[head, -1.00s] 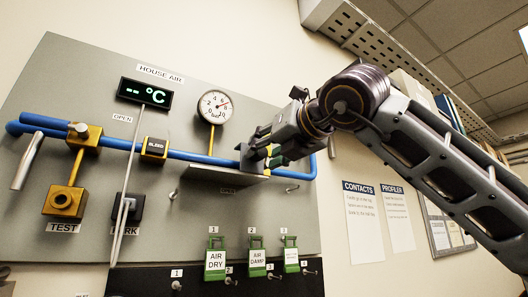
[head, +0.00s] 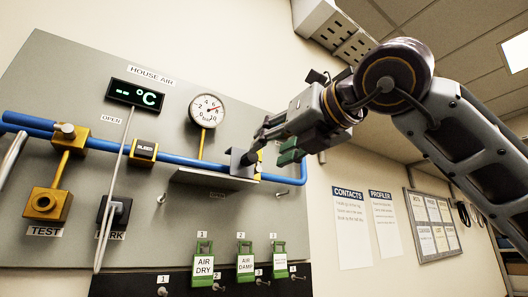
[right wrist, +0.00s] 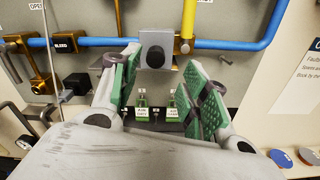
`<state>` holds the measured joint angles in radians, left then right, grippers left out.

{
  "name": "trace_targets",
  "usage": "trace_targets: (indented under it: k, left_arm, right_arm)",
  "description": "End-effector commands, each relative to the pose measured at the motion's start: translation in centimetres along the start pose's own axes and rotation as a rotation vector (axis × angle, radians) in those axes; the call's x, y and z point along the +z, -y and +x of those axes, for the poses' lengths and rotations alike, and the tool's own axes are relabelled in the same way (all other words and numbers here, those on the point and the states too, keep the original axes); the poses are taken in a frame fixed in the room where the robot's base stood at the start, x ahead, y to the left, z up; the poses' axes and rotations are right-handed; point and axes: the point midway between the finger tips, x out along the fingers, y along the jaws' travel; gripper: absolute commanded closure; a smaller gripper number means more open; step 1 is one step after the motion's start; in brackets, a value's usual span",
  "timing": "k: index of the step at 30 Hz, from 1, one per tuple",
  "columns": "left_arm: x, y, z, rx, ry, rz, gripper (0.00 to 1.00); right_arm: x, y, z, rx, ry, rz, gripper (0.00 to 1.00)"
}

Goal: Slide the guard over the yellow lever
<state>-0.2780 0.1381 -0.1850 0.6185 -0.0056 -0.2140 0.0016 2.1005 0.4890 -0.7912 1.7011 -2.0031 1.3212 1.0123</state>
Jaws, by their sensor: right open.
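The guard (head: 240,161) is a grey plate-like piece with a black knob, at the right end of a thin shelf below the blue pipe. In the right wrist view the guard (right wrist: 146,36) faces me, and the yellow lever (right wrist: 188,20) stands upright just right of it. The two look separate side by side there. In the head view the lever is mostly hidden behind the guard and my gripper. My right gripper (head: 276,147) is open and empty, in front of the guard and slightly to its right. My left gripper is not in view.
The blue pipe (head: 190,160) crosses the grey panel, with a gauge (head: 207,109) above. The shelf (head: 205,179) lies under the pipe. Green tags (head: 203,263) hang below on a black strip. Pegs stick out of the panel. Wall to the right holds flat posters (head: 351,228).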

Motion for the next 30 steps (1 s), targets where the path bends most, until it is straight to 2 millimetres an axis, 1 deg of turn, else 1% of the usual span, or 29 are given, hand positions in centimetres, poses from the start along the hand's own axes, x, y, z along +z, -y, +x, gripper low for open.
trace_targets:
  k: [1, 6, 12, 17, 30]
  left_arm:
    - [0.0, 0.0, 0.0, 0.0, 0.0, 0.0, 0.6]
    - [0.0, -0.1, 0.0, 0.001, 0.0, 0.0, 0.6]
    - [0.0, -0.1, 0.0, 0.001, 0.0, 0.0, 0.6]
    - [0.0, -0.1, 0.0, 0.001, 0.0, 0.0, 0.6]
    - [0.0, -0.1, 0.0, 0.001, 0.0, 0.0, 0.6]
  right_arm:
    - [0.1, 0.1, -0.8, -0.001, 0.002, 0.0, 0.54]
    - [0.1, 0.1, -3.1, -0.001, 0.002, -0.001, 0.54]
    - [0.1, 0.1, -4.7, -0.001, 0.002, 0.0, 0.54]
    - [0.1, 0.1, -5.1, -0.001, 0.001, 0.0, 0.54]
    - [0.1, 0.2, -5.1, -0.001, 0.001, 0.001, 0.54]
